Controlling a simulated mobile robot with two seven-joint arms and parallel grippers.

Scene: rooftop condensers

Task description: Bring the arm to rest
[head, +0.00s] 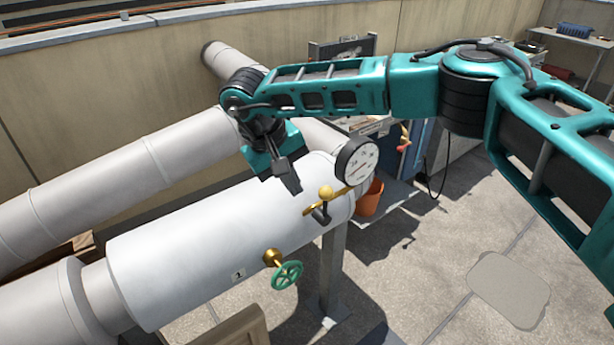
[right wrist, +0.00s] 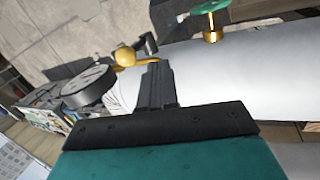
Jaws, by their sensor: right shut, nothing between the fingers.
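My right arm (head: 340,88) is teal and reaches across the head view from the right. My right gripper (head: 291,184) points down over the white pipe section, just left of the round gauge (head: 357,161). Its fingers are together and hold nothing. In the right wrist view the shut fingers (right wrist: 157,84) show above the dark gripper body, with the white pipe (right wrist: 250,75) beyond. I cannot tell the exact gap between the fingertips and the pipe. My left gripper is not in view.
A brass valve (head: 322,203) and a green handwheel (head: 287,275) stick out from the white pipe. An orange bucket (head: 370,198) stands behind the gauge. A grey pipe (head: 120,190) runs behind. Open paved floor lies at the right.

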